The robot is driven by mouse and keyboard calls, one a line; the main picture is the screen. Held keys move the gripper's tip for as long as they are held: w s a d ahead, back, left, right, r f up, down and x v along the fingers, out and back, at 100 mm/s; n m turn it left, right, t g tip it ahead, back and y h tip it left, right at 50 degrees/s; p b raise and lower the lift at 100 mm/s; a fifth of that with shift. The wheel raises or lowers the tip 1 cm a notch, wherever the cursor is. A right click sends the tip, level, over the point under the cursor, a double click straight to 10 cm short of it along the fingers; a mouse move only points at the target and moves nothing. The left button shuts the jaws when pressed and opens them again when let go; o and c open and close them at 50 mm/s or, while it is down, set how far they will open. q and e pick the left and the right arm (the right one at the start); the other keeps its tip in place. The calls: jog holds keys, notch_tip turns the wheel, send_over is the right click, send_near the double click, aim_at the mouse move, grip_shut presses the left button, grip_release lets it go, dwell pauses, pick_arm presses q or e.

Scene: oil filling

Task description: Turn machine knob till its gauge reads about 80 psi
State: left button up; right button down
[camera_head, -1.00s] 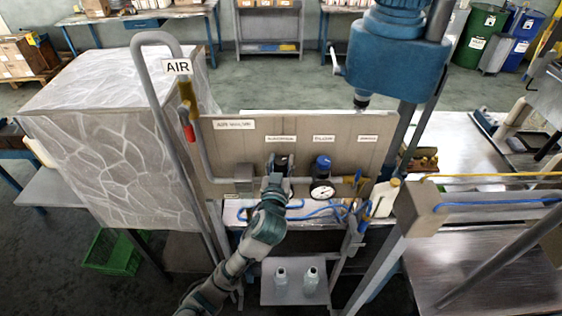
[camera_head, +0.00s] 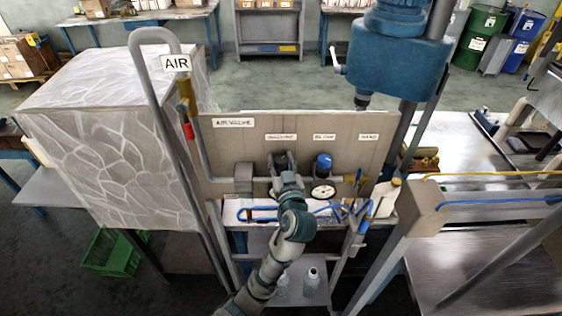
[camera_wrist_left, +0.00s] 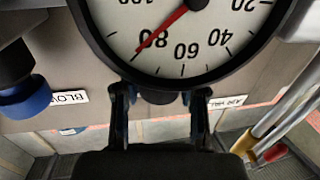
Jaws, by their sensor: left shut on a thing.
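My left gripper (camera_head: 283,161) is at the machine knob on the upright grey panel (camera_head: 222,152), under a small white label. In the wrist view, which is upside down, the left gripper (camera_wrist_left: 160,98) has its two fingers on either side of the dark knob (camera_wrist_left: 159,97), shut on it. Beside the knob is a large round white gauge (camera_wrist_left: 210,60) with a dark rim. Its red needle points at or very near the 80 mark. The gauge's upper part is cut off. My right gripper is not in view.
A blue-topped knob (camera_head: 323,161) with its own gauge (camera_head: 322,190) stands right of my gripper. Blue hoses (camera_head: 340,207) lie below. A blue machine head (camera_head: 398,65) hangs at right.

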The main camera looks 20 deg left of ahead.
pick_arm(q)
jog(key=o, duration=0.9)
jog(key=shift+w, duration=0.15)
jog(key=v, duration=1.2)
jog(key=shift+d+f, duration=0.1)
jog(key=shift+d, duration=0.1)
jog(key=shift+w, duration=0.1)
